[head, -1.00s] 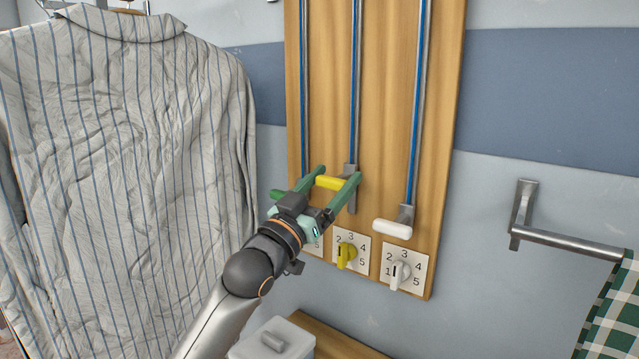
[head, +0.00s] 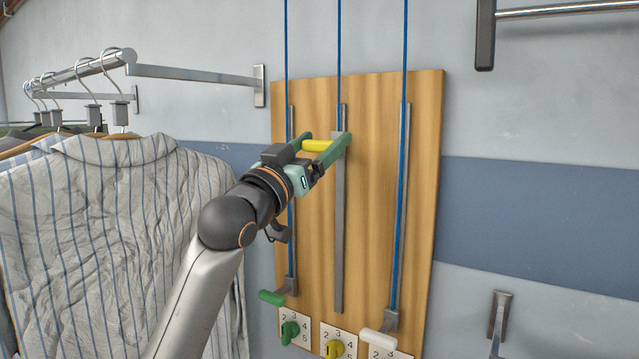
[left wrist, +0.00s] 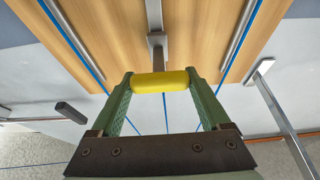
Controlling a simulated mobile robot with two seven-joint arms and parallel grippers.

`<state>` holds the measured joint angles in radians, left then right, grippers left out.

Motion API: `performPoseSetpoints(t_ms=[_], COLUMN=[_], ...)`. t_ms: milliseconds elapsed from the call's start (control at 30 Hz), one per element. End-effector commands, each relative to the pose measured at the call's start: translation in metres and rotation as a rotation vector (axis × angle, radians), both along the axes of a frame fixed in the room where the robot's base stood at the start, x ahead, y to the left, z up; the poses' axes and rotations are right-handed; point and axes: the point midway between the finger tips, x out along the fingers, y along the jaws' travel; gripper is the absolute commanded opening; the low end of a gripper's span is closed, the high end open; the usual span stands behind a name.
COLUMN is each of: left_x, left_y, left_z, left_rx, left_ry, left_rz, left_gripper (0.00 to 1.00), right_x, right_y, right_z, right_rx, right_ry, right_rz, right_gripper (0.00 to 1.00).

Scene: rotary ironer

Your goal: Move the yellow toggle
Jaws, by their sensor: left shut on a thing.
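The yellow toggle (head: 317,146) is a short bar on a slider near the top of the middle metal rail (head: 339,230) on a wooden board. My left gripper (head: 319,143) is shut on the yellow toggle, with a green finger at each end of it. The left wrist view also shows the yellow toggle (left wrist: 161,82) between the two fingers. A yellow dial (head: 335,348) sits on a numbered plate below the middle rail. My right gripper does not show.
The green toggle (head: 271,297) and white toggle (head: 379,342) sit low on the outer rails. Blue cords run up the wall. A striped shirt (head: 100,240) hangs close on the left. Metal bars (head: 565,9) stick out on the right.

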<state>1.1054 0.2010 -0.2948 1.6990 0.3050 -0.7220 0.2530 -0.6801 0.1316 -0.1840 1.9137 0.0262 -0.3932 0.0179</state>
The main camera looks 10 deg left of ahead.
Motion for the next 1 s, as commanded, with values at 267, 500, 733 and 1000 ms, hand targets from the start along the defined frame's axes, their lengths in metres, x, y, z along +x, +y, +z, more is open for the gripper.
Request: performPoseSetpoints(t_ms=[267, 500, 733, 1000], left_x=[-0.001, -0.001, -0.002, 0.000], left_y=[0.000, 0.001, 0.001, 0.001], left_z=[0.032, 0.037, 0.039, 0.036], left_rx=[0.000, -0.001, -0.004, -0.001], left_ry=[-0.005, -0.007, -0.011, -0.004], left_rz=[0.001, 0.001, 0.001, 0.001], left_gripper=[0.00, 0.00, 0.84, 1.00], right_x=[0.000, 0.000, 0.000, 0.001], right_y=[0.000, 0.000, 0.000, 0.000], right_z=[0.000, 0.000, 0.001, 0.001], right_rx=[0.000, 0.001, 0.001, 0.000], right_ry=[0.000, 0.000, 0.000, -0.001], right_rz=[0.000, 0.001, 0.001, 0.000], right_gripper=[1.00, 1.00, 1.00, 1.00])
